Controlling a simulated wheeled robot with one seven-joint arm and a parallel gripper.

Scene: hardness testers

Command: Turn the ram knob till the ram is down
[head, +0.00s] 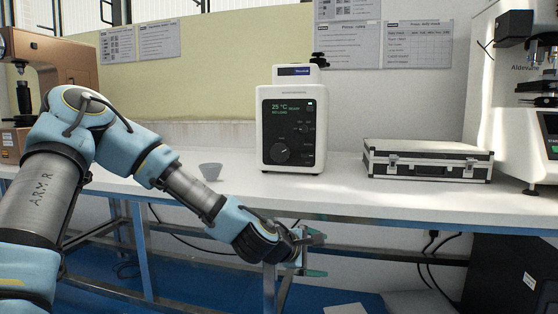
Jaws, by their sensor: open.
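A white benchtop device (266,150) with a black front panel stands on the bench, its screen showing green text with "25 °C". A black knob-like part (319,60) shows at the device's top right. I cannot tell which of these is the ram knob, and no ram is clearly visible on this device. My gripper (318,256) is open and empty, below the bench's front edge and apart from the device, lower right of the dial.
A brown machine (60,60) stands far left, a white tester (485,110) far right. The bench edge lies above my gripper.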

